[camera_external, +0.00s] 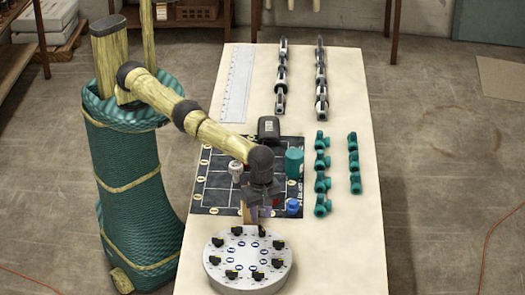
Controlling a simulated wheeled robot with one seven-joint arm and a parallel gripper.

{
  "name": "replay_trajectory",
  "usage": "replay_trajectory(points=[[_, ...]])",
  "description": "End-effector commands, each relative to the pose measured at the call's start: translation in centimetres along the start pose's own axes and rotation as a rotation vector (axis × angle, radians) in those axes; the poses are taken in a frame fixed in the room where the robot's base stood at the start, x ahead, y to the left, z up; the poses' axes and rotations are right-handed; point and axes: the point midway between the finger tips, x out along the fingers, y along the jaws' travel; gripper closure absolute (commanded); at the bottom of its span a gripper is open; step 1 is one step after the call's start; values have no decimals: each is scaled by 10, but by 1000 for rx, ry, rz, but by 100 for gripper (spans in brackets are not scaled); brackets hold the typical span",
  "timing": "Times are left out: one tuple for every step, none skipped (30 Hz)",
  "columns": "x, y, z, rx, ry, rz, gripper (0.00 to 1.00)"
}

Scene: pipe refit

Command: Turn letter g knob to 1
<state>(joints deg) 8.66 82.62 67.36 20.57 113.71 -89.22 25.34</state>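A round grey-white panel (213,281) lies at the near end of the table, with a ring of several black knobs that have small yellow marks. One knob (237,231) sits at its far left, another knob (278,245) at its right, and another knob (232,274) at its near side. The letters and numbers are too small to read, so I cannot tell which knob is g. My gripper (258,216) points down over the panel's far edge, close to a far-side knob (262,232). I cannot tell whether it touches this knob. Its fingers are small and partly hidden.
A dark grid mat (215,180) lies behind the panel, with a teal cylinder (294,163), a blue item (292,206) and a black device (268,130). Teal fittings (322,182) stand right. Metal parts (281,78) and a ruler (237,85) lie farther back.

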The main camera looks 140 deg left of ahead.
Motion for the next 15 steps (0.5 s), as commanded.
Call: replay_trajectory(points=[[-12,2,0,0,-3,2,67],[-17,1,0,0,-2,1,67],[-24,1,0,1,-3,1,67],[-29,1,0,1,-3,1,67],[-34,2,0,0,-2,1,67],[-40,1,0,0,-1,2,67],[-44,0,0,0,0,1,67],[-48,0,0,-1,0,1,67],[-52,0,0,-1,0,1,67],[-55,0,0,-1,0,1,67],[-58,0,0,-1,0,1,67],[-62,0,0,-1,0,2,67],[-65,0,0,-1,0,2,67],[-69,0,0,-1,0,2,67],[-72,0,0,-1,0,1,67]])
